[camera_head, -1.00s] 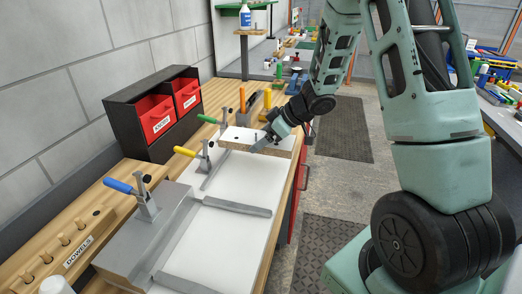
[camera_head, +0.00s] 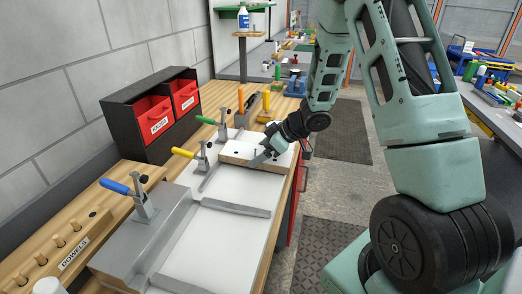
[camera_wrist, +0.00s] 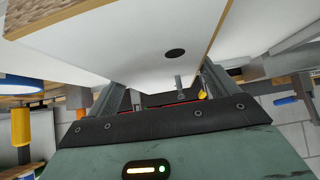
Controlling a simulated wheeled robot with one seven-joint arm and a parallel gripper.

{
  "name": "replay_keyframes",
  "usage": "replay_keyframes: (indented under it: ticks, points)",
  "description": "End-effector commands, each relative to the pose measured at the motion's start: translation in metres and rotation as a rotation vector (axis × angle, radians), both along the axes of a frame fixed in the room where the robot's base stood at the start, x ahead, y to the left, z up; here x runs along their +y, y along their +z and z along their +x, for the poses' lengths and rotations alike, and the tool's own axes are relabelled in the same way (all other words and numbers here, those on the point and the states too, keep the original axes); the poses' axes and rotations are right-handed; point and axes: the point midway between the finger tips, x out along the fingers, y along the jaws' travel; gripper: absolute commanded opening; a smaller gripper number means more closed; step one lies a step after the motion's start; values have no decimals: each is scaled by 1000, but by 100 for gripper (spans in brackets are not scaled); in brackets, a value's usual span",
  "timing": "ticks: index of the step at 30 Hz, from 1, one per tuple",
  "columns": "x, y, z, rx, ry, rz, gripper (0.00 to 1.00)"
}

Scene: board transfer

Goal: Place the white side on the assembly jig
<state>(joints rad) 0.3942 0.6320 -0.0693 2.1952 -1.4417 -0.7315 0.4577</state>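The white side is a white board (camera_head: 236,148) with a chipboard edge and dark holes. In the head view it is over the far end of the assembly jig (camera_head: 228,235), which has a white bed, grey rails and toggle clamps. I cannot tell whether it touches the jig. My gripper (camera_head: 263,158) is at the board's near long edge, one finger showing across it. In the wrist view the board (camera_wrist: 130,45) fills the upper middle and runs down between the fingers of my gripper (camera_wrist: 160,95), which appear shut on it. The exact contact is hidden.
Clamps with blue (camera_head: 117,186), yellow (camera_head: 183,153) and green (camera_head: 206,120) handles line the jig's left side. A black rack with red bins (camera_head: 152,113) stands behind them. A dowel holder (camera_head: 70,243) is at lower left. The jig's near bed is clear.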

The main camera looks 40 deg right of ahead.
Motion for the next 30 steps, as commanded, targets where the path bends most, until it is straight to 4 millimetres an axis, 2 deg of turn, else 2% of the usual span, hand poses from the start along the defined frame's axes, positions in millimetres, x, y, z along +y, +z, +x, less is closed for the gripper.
replay_keyframes:
  ticks: [8,13,24,30]
  points:
    - [0,1,0,0,0,0,100]
    - [-1,16,0,-4,-1,-2,100]
    - [-35,70,-43,-3,-3,-3,100]
    - [-48,90,-61,-1,-2,-2,100]
